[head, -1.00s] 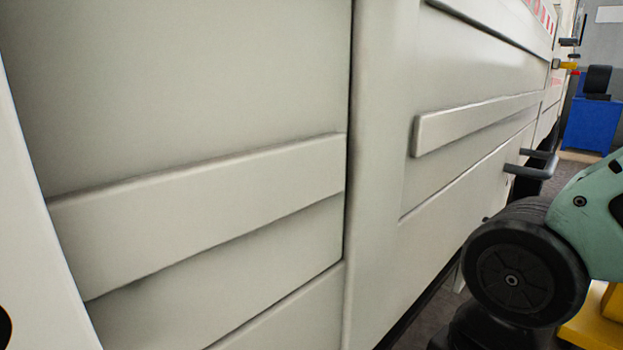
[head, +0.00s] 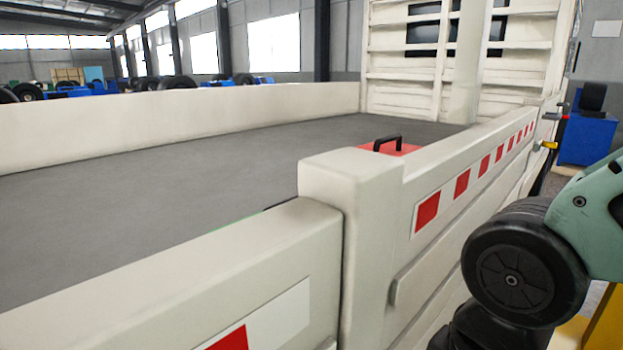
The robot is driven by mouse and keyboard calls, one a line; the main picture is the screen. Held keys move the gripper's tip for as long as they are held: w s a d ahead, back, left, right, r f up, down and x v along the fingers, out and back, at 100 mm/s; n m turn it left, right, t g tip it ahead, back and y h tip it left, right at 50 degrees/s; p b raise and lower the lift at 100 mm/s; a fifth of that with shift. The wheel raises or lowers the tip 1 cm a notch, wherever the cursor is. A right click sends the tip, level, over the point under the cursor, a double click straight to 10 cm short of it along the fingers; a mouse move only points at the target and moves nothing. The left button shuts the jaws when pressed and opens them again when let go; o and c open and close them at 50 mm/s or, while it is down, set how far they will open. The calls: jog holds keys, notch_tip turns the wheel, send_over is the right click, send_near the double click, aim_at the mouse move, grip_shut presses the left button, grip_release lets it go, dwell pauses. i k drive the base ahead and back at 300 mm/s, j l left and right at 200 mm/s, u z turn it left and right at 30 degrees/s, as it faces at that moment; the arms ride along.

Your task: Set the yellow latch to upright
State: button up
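The yellow latch (head: 549,145) is small in the head view, at the far right end of the white truck's side panel. It looks like a short yellow handle sticking out sideways from the panel, but it is too small to tell its exact tilt. My arm shows at the right edge, in front of the panel and nearer to me than the latch. My gripper is outside the view.
The truck's white side wall (head: 375,220) runs from near left to far right, with a grey bed (head: 180,160) behind it. A red box with a black handle (head: 388,146) sits in the bed. A blue cabinet (head: 587,140) stands beyond the latch.

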aim_at(537, 145)
jog(key=i+l+z, duration=0.15)
jog(key=l, duration=0.25)
jog(key=l+z, duration=0.2)
jog(key=l, duration=0.2)
jog(key=i+l+z, duration=0.15)
jog(key=l, duration=0.2)
jog(key=i+l+u, duration=0.1)
jog(key=i+l, duration=0.25)
jog(key=i+l+u, duration=0.1)
jog(key=i+l, duration=0.2)
jog(key=l, duration=0.1)
